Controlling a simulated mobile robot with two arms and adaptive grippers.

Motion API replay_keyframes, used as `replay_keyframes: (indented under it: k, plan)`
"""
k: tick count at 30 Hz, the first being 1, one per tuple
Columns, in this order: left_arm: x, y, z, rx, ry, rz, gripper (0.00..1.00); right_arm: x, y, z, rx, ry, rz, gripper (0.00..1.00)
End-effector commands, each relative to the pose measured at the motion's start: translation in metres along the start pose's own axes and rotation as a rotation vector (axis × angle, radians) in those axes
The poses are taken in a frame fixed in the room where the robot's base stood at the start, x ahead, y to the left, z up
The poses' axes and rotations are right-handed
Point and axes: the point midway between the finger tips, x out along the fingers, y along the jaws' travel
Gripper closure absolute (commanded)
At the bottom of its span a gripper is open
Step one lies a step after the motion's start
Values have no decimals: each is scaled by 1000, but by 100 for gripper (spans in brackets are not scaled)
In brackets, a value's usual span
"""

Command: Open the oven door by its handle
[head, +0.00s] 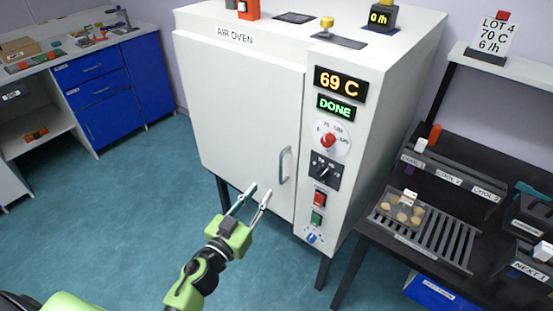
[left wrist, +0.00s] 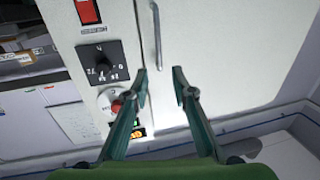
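The white air oven (head: 334,215) stands in the middle of the head view. Its door (head: 240,110) looks shut, with a grey vertical bar handle (head: 284,165) near the right edge. My left gripper (head: 254,192) is open and empty in front of the door, a little left of and below the handle in the picture. In the left wrist view the handle (left wrist: 156,35) stands beyond my open fingertips (left wrist: 160,75), apart from them. The door (left wrist: 230,50) fills the right of that view. My right gripper is in neither view.
The oven's control panel (head: 327,165) is right of the handle, with displays reading 69 C and DONE. A black table (head: 380,235) with a slotted rack (head: 425,238) stands at right. Blue cabinets (head: 105,95) stand at left. The floor (head: 120,225) left of the oven is clear.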

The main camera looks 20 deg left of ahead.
Motion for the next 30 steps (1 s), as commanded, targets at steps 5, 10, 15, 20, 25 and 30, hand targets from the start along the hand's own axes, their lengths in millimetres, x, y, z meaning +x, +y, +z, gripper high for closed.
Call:
replay_keyframes:
  k: [5, 10, 15, 20, 25, 30]
  plan:
    - [22, 0, -2, 0, 3, 0, 76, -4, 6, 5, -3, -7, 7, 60]
    - [57, 0, -2, -1, 3, -1, 76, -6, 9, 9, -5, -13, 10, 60]
    - [91, 0, 0, -1, 2, -2, 76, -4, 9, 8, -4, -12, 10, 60]
    - [116, 0, 1, -1, 0, -1, 76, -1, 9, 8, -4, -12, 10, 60]
    - [131, 0, 2, 0, -1, 0, 76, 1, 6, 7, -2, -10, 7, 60]
    - [136, 0, 1, -1, -1, 0, 76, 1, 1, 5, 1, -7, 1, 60]
